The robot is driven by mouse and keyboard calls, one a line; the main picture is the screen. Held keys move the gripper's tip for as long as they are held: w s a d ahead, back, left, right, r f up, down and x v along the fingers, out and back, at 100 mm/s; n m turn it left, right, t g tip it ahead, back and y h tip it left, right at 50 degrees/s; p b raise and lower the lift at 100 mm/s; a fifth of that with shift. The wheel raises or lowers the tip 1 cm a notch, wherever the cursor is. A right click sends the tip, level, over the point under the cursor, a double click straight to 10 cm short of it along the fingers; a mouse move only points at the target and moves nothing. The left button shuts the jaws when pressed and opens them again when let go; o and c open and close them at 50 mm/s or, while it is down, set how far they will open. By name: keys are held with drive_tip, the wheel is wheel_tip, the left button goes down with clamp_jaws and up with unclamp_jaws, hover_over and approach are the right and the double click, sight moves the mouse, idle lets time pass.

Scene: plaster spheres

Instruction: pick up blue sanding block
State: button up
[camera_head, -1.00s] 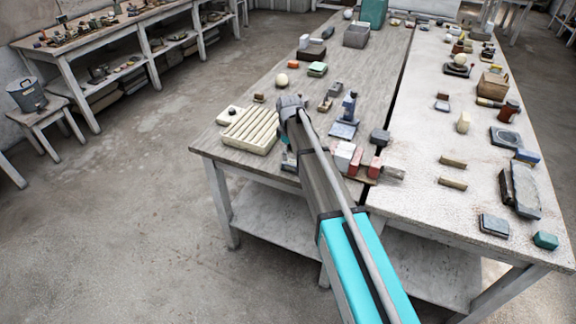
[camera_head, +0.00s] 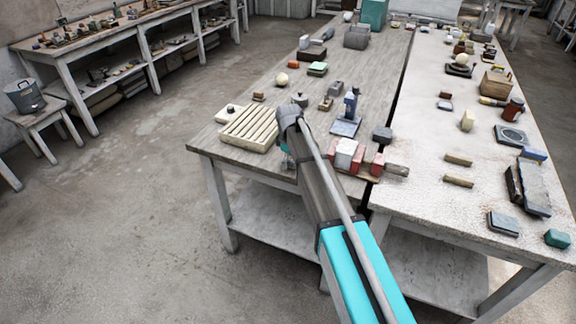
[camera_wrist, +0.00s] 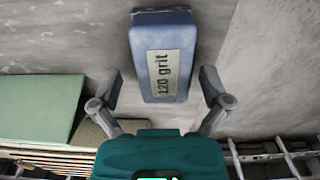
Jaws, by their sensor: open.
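The blue sanding block (camera_wrist: 176,72) lies on a grey surface in the wrist view, with a pale label reading "120 grit" facing up. My gripper (camera_wrist: 162,87) is open, with one finger on each side of the block's near part. Gaps show between the fingers and the block, and nothing is held. In the head view my arm covers most of the gripper, and I cannot make out the block there.
A slatted cream rack (camera_head: 250,128) stands left of my arm on the wooden table. Red and white blocks (camera_head: 346,152) and a blue vise-like tool (camera_head: 347,115) are to its right. In the wrist view a green object (camera_wrist: 40,106) lies at the left.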

drive_tip(key=shift+c, duration=0.3)
drive_tip(key=c, duration=1.2)
wheel_tip(320, 180, up, 3)
drive_tip(key=p, duration=0.2)
drive_tip(key=shift+f+p, duration=0.2)
drive_tip(key=shift+p, duration=0.2)
drive_tip(key=s+d+r+p, duration=0.1)
drive_tip(key=s+r+p, duration=0.2)
drive_tip(key=s, duration=0.1)
drive_tip(key=s+d+r+p, duration=0.2)
drive_tip(key=s+r+p, duration=0.2)
drive_tip(key=s, duration=0.1)
drive_tip(key=s+d+r+p, duration=0.1)
drive_tip(key=s+r+p, duration=0.2)
drive_tip(key=s, duration=0.1)
drive_tip(key=shift+s+d+r, duration=0.15)
drive_tip(key=shift+d+r, duration=0.05)
drive_tip(key=shift+d, duration=0.05)
